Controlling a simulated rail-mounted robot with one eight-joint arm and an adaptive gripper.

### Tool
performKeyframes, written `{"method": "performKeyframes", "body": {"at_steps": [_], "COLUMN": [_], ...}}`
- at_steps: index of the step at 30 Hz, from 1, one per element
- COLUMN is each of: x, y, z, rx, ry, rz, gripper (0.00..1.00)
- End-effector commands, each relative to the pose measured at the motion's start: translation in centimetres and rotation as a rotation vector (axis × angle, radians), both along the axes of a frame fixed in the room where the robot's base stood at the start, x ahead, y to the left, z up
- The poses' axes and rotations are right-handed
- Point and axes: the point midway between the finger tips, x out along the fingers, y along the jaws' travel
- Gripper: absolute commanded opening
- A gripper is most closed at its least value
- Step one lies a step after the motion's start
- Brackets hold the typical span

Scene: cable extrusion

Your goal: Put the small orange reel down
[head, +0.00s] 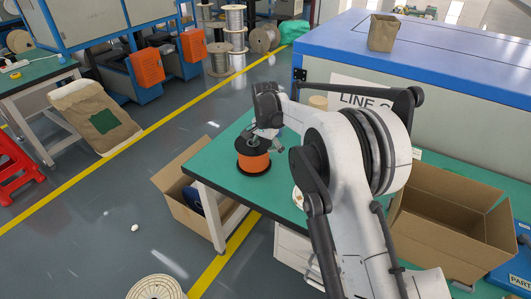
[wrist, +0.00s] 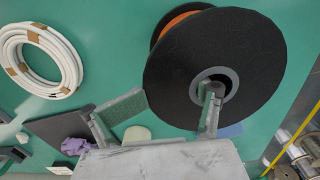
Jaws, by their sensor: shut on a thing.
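The small orange reel (head: 253,162) has black flanges and orange cable. In the head view it appears upright at the near left part of the green table (head: 222,160); I cannot tell whether its base touches the top. My gripper (head: 264,138) is above it, shut on it. In the wrist view the reel's black flange (wrist: 232,45) fills the upper right. One finger of my gripper (wrist: 170,102) reaches into the grey-rimmed centre hole, and the other is outside the flange's left edge. The reel's underside is hidden.
A white cable coil (wrist: 40,58) lies on the table in the wrist view, with a purple cloth (wrist: 77,147) near it. An open cardboard box (head: 172,180) stands below the table's left edge; another box (head: 443,225) is at right. Yellow lines mark the floor.

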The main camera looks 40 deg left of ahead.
Motion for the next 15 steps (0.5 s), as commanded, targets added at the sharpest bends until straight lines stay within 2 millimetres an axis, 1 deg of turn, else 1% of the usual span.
{"method": "performKeyframes", "body": {"at_steps": [11, 12, 15], "x": [-0.02, -0.02, -0.02], "y": [0.01, 0.01, 0.01], "z": [-0.54, -0.51, -0.47], "rx": [0.000, 0.000, 0.000], "ry": [0.000, 0.000, 0.000], "rz": [0.000, 0.000, 0.000], "gripper": [0.22, 0.63, 0.76]}}
